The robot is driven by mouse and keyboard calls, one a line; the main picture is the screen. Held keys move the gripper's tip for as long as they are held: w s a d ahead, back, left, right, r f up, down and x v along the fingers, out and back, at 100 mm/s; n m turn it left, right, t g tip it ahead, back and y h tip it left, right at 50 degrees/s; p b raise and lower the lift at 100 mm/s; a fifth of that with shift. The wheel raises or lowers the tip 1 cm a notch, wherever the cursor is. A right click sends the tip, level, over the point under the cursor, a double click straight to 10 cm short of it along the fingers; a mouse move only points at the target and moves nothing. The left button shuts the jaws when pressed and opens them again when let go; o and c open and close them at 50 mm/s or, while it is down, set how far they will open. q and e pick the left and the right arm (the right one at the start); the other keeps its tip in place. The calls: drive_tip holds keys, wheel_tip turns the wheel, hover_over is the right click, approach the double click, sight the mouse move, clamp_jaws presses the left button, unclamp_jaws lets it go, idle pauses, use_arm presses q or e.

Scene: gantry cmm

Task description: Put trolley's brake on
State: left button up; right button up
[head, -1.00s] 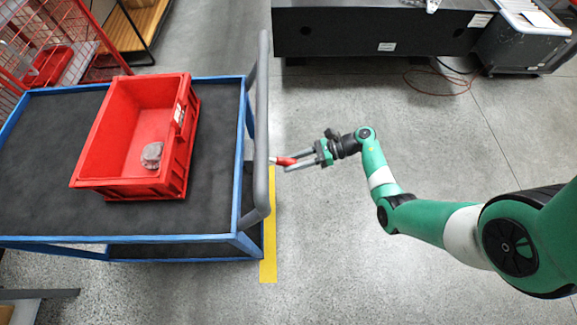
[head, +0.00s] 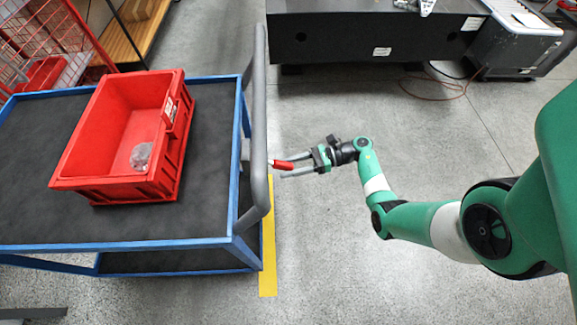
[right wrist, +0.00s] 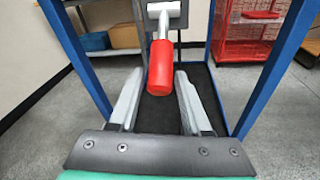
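The blue-framed trolley (head: 215,225) with a dark deck stands at the left of the head view, its grey push handle (head: 258,120) on its right side. A red-gripped lever (head: 283,165), seemingly the brake, sticks out near that handle. Its red grip (right wrist: 161,68) and pale stem show in the right wrist view. My right gripper (head: 285,170) is open, its two fingers pointing at the trolley. In the right wrist view the fingers (right wrist: 158,85) lie on either side of the red grip, with gaps; I cannot tell the depth. My left gripper is not in view.
A red crate (head: 85,183) with a greyish lump inside sits on the trolley deck. A yellow floor stripe (head: 268,270) runs beside the trolley. A dark bench (head: 365,40) stands at the back, with a cable on the floor. The floor around my right arm is clear.

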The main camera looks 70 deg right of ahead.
drive_tip(key=shift+o, duration=0.8)
drive_tip(key=shift+s+d+r, duration=0.1)
drive_tip(key=shift+s+d, duration=0.05)
drive_tip(key=v, duration=1.1)
drive_tip(key=shift+p, duration=0.35)
drive_tip(key=shift+s, duration=0.15)
